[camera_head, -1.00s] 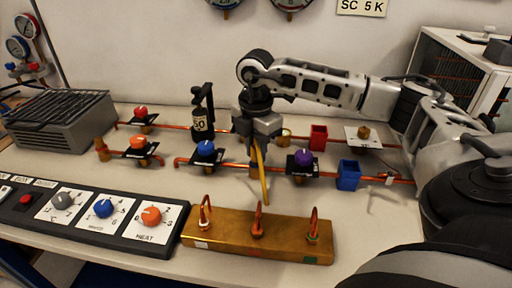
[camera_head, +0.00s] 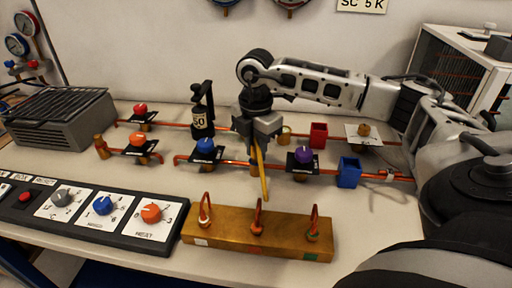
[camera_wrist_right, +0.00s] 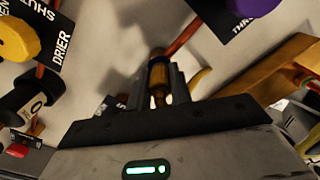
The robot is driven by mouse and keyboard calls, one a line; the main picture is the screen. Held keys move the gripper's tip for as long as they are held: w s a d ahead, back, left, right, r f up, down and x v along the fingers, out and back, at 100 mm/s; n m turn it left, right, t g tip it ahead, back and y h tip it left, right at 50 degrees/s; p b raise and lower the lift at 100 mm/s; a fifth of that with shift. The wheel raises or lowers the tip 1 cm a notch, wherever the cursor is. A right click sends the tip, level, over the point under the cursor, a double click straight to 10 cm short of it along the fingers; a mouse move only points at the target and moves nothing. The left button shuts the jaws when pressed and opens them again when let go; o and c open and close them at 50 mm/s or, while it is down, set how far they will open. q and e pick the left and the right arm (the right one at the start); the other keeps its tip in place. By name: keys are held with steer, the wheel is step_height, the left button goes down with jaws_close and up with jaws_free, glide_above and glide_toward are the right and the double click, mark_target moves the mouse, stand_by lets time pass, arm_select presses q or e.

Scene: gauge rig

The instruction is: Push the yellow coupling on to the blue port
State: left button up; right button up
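My right gripper (camera_head: 257,143) points down over the middle of the bench, above the front copper pipe. In the right wrist view its dark fingers stand on both sides of a brass fitting (camera_wrist_right: 158,82), apparently the held coupling. A yellow hose (camera_head: 263,178) hangs from the gripper towards the brass block; part of it shows beside a finger in the wrist view (camera_wrist_right: 198,77). The fingers hide most of the coupling and what lies under it; I cannot tell whether it touches a port. My left gripper is out of view.
A brass block (camera_head: 220,242) with hooked copper tubes stands in front. A purple knob (camera_head: 303,154) and a blue open box (camera_head: 348,173) are right of the gripper. A blue knob (camera_head: 205,146) and a black cylinder (camera_head: 201,122) are left. Clear bench lies front right.

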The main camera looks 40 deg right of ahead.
steer(key=o, duration=0.8)
steer(key=shift+r, duration=0.4)
step_height(320, 180, up, 15)
steer(key=shift+r+p, duration=0.1)
steer(key=shift+p, duration=0.8)
